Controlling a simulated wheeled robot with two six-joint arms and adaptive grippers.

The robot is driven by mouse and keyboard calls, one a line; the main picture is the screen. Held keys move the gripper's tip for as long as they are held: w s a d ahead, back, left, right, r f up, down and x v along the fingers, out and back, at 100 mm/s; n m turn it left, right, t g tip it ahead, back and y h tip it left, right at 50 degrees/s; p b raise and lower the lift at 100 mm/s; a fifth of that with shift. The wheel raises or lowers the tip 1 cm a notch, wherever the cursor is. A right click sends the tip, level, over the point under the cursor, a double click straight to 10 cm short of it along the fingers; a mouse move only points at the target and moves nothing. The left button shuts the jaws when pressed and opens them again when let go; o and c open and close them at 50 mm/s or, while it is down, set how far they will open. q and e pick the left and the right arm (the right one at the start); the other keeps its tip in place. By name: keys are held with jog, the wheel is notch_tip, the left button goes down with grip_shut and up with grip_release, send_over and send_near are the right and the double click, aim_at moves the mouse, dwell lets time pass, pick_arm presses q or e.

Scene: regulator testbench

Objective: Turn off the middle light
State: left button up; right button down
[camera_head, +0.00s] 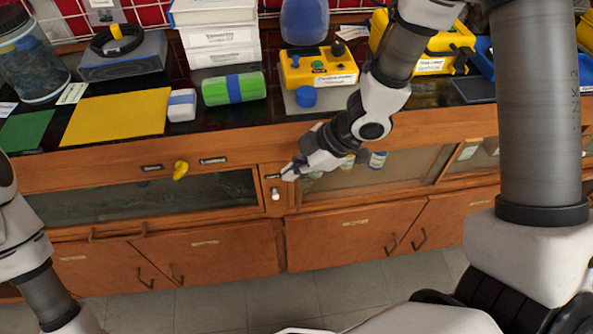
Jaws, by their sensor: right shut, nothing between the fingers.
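A small white switch or knob (275,193) sits on the narrow wooden panel between the two glass-fronted cabinet sections. My right gripper (289,174) is shut and empty, with its fingertips just above and slightly right of that switch. I cannot tell whether they touch the panel. A yellow knob (180,170) sticks out of the wooden front further left, between small dark labels. No lit lamp can be made out clearly. The left arm shows at the left edge, but its gripper is out of view.
The dark counter (243,118) above carries a yellow control box (318,68), a green roll with a blue band (233,88), a yellow mat (117,115) and stacked white boxes (221,45). Wooden cupboards (345,237) with handles are below. The tiled floor in front is clear.

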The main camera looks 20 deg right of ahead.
aim_at(274, 189)
jog(key=f, duration=0.3)
jog(key=w+a+f+b, duration=0.1)
jog(key=f, duration=0.2)
jog(key=w+a+f, duration=0.1)
jog(key=f, duration=0.2)
jog(key=shift+w+a+b, duration=0.2)
jog(key=shift+a+b, duration=0.05)
jog(key=shift+b, duration=0.05)
jog(key=shift+r, duration=0.1)
